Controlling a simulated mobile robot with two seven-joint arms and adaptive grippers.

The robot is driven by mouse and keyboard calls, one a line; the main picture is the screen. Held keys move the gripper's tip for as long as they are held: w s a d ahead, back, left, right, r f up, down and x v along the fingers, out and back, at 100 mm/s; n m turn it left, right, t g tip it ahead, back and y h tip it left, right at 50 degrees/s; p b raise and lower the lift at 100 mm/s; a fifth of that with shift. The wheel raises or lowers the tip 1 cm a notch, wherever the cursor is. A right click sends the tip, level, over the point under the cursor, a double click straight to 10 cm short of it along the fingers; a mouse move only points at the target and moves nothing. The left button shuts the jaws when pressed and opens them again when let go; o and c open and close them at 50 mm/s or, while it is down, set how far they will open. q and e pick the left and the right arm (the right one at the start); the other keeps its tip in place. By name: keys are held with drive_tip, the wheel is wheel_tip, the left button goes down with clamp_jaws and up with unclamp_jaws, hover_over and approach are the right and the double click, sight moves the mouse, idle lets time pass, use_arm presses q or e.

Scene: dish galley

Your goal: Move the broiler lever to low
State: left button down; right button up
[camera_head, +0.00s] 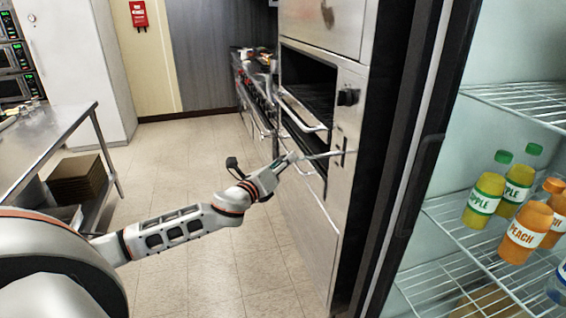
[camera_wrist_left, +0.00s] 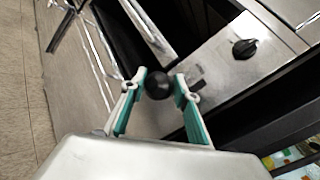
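The broiler lever shows as a thin metal rod (camera_head: 325,155) coming out of a dark vertical slot in the steel oven front. Its round black knob (camera_wrist_left: 158,83) shows in the left wrist view. My left gripper (camera_head: 292,158) is at the lever's outer end; in the left wrist view its teal-lined fingers (camera_wrist_left: 161,86) are parted on either side of the knob. A small gap shows on the knob's right side; I cannot tell if the left finger touches. The knob is hidden in the head view. My right gripper is not in view.
A black dial (camera_head: 347,97) sits above the lever. The broiler's open rack with a bar handle (camera_head: 303,122) juts out to the left. An open fridge with wire shelves and juice bottles (camera_head: 484,201) stands at right. A steel table (camera_head: 45,140) is at left; the floor between is clear.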

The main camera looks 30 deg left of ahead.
use_arm(q)
wheel_tip(320, 180, down, 10)
drive_tip(key=n+t+b, duration=0.2)
drive_tip(key=b, duration=1.1)
drive_tip(key=shift+w+d+r+b, duration=0.15)
drive_tip(key=shift+w+d+b, duration=0.2)
drive_tip(key=shift+d+b, duration=0.1)
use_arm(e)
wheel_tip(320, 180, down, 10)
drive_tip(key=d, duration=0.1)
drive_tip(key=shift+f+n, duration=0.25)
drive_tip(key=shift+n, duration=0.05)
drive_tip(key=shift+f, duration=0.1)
use_arm(q)
drive_tip(key=c, duration=1.6)
unclamp_jaws()
drive_tip(key=shift+s+d+f, duration=0.1)
drive_tip(key=shift+s+f, duration=0.25)
drive_tip(key=shift+s, duration=1.55)
drive_tip(key=shift+s+d+f, duration=0.15)
drive_tip(key=shift+s+f, duration=0.25)
drive_tip(key=shift+s, duration=1.5)
drive_tip(key=shift+s+d+f, duration=0.1)
drive_tip(key=shift+s+f, duration=0.25)
drive_tip(key=shift+s, duration=1.55)
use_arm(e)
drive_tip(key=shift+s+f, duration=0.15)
